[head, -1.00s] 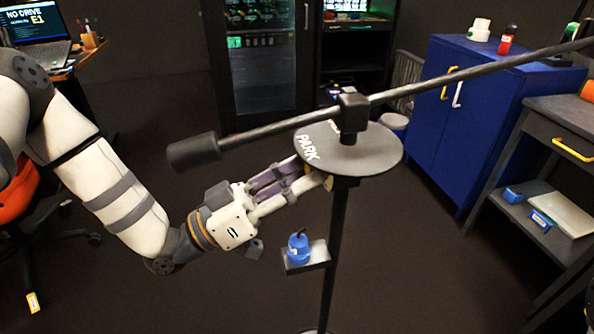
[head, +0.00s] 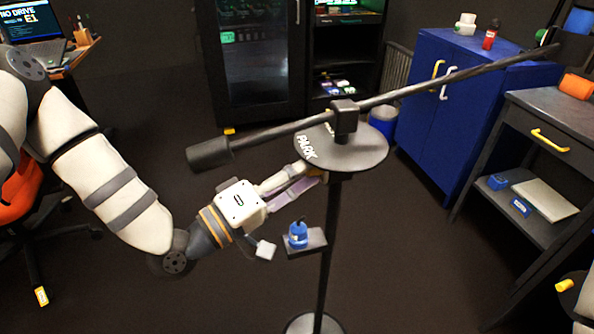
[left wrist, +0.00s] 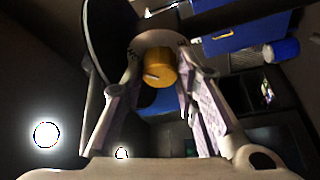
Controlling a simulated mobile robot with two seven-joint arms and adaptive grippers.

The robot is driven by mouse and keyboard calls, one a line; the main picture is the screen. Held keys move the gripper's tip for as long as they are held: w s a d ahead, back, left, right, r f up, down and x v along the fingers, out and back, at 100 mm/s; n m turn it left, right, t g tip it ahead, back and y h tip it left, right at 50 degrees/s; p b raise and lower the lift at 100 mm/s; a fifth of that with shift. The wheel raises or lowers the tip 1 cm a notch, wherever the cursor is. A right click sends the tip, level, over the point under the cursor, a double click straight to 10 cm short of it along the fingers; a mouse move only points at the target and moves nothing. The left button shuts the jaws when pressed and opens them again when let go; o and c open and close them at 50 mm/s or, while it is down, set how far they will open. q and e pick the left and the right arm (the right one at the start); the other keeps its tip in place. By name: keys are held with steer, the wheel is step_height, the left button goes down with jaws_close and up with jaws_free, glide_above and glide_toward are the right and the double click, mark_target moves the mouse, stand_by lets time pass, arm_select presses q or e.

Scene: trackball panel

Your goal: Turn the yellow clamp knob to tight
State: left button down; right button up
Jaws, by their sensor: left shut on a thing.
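The yellow clamp knob (left wrist: 158,68) sits between the fingertips of my left gripper in the left wrist view. In the head view my left gripper (head: 314,175) reaches in from the left, just under the dark round plate marked PARK (head: 366,152), and is shut on the knob. The plate and fingers mostly hide the knob there. I cannot read the knob's tightness. A long dark bar (head: 430,88) with a thick end at the left crosses above the plate through a block (head: 344,120).
A small shelf (head: 318,240) on the stand's post holds a blue object (head: 298,235), close to my left gripper's body. A blue cabinet (head: 425,130) and a dark workbench (head: 560,115) stand at the right. The floor around the stand is mostly clear.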

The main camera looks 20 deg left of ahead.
arm_select(q)
steer(key=shift+r+n+g+y+p, duration=0.2)
steer(key=shift+n+y, duration=0.15)
steer(key=shift+n, duration=0.55)
steer(key=shift+r+n+g+y+p, duration=0.1)
steer(key=shift+n+g+y+p, duration=0.2)
steer(key=shift+n, duration=0.6)
steer(key=shift+f, duration=0.1)
steer(key=c, duration=1.2)
jaws_free()
steer(key=shift+c, duration=0.2)
steer(key=v, duration=0.8)
